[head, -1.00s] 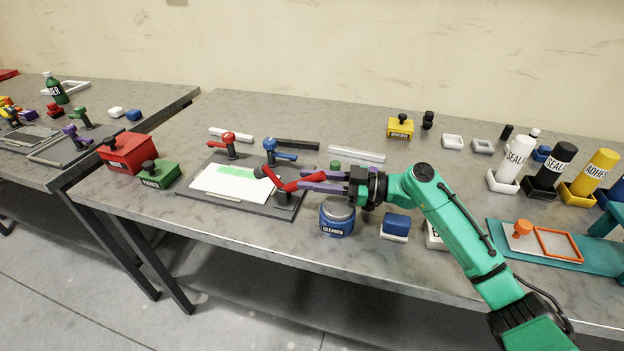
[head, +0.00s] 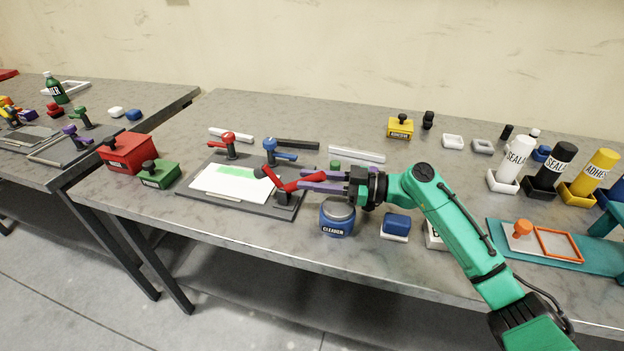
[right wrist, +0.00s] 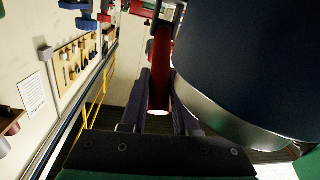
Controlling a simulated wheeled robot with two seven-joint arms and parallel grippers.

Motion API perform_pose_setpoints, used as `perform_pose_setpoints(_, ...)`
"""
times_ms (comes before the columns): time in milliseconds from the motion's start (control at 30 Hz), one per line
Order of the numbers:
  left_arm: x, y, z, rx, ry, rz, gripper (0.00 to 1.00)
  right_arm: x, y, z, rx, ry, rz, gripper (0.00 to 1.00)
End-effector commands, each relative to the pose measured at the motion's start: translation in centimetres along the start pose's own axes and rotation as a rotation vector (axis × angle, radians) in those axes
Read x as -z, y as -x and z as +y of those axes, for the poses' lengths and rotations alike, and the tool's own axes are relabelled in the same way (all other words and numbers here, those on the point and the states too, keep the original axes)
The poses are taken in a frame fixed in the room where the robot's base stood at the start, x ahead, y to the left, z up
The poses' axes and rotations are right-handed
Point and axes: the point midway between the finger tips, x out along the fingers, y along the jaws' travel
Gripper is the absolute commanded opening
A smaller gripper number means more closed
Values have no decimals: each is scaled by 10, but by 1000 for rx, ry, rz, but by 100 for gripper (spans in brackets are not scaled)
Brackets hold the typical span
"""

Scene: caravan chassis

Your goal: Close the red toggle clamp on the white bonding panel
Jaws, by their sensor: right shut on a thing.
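The white bonding panel (head: 215,184) with a light green strip lies on a dark base plate (head: 243,211). At the plate's right front corner stands a red toggle clamp (head: 286,185), its V-shaped red arm on a dark post. My right gripper (head: 308,181) reaches in from the right with purple fingers, shut on the red lever of this clamp. The right wrist view shows the red lever (right wrist: 160,70) between the two fingers. A second red clamp (head: 230,140) stands at the plate's back left and a blue clamp (head: 272,152) at its back right. My left gripper is not in view.
A blue cleaner tin (head: 336,218) stands close below my right gripper and fills the right of the wrist view. A blue-and-white block (head: 396,226) is to its right. Red (head: 127,153) and green (head: 158,174) boxes stand left of the plate. White bars lie behind it.

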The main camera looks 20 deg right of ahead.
Motion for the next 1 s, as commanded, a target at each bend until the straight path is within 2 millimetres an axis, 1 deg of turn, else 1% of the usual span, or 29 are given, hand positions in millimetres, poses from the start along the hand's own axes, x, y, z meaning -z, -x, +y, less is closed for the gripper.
perform_pose_setpoints(267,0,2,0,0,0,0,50,2,0,1,1,0,-8,0)
perform_pose_setpoints(467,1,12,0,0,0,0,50,9,-4,2,10,-5,-61,0)
perform_pose_setpoints(667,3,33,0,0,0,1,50,20,-10,5,28,-16,-180,0)
perform_pose_setpoints(867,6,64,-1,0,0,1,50,33,-22,8,57,-34,-351,0)
perform_pose_setpoints(1000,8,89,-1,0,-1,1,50,39,-32,10,78,-51,-482,0)
